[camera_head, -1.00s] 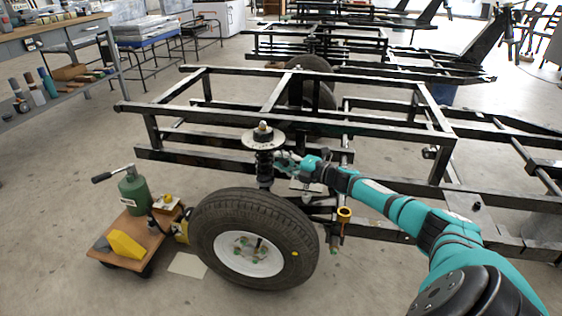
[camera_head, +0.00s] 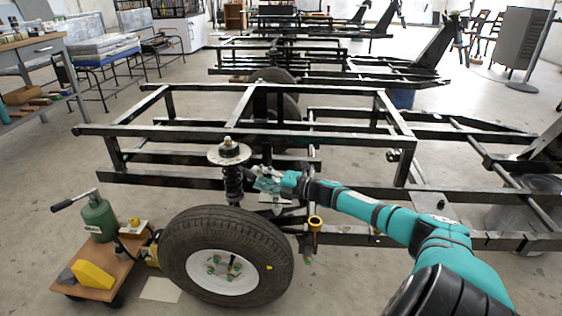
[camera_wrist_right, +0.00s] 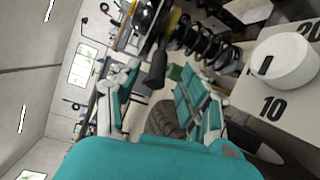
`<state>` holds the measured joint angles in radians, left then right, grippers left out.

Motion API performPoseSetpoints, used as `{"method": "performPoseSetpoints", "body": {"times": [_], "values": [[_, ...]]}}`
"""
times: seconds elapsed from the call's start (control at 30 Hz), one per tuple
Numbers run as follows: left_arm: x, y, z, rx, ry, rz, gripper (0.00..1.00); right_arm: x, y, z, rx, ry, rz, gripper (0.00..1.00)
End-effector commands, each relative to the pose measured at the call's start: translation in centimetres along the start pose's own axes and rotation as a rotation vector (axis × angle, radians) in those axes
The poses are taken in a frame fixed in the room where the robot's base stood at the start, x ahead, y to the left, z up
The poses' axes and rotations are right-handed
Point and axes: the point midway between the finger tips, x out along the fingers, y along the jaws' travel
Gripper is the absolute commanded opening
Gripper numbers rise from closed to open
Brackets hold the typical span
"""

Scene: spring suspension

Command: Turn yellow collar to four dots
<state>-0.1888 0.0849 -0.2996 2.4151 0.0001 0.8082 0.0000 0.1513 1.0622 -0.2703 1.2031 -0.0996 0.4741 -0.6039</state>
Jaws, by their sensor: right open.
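A black coil-spring strut (camera_head: 233,184) stands upright by the wheel, under a round pale plate (camera_head: 229,153). My right gripper (camera_head: 258,179) is just right of the spring, apart from it. In the wrist view, the open jaws (camera_wrist_right: 157,72) have a dark rod-like part between or beyond them; contact cannot be told. The spring (camera_wrist_right: 205,45) is ahead, with a dull yellow ring (camera_wrist_right: 174,22) at its end. A brighter yellow ring (camera_head: 315,222) sits on a post right of the wheel. Which ring is the task's collar, and any dots, cannot be told. My left gripper is out of view.
The tyre (camera_head: 228,254) stands in front of the black frame (camera_head: 245,136). A trolley (camera_head: 108,272) with a green jack (camera_head: 98,220) is at left. A white knob (camera_wrist_right: 285,57) on a numbered plate (camera_wrist_right: 285,100) is right in the wrist view.

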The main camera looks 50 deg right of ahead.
Motion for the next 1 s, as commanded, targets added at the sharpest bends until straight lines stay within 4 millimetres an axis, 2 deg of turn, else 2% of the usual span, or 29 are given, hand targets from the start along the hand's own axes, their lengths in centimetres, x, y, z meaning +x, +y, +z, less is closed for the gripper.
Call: {"method": "performPoseSetpoints", "body": {"times": [0.3, 0.5, 0.7, 1.0], "values": [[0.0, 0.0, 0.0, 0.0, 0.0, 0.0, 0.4, -4.7, -0.2, -0.1, 0.0, 0.002, -0.005, 0.44], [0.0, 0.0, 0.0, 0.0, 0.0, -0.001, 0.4, -6.8, -0.2, -0.1, 0.001, 0.001, -0.004, 0.44], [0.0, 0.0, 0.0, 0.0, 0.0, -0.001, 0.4, -7.7, 0.0, 0.0, -0.001, 0.002, -0.001, 0.44], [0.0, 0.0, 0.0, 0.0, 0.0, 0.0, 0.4, -7.8, 0.0, 0.0, -0.002, 0.001, 0.0, 0.44]]}}
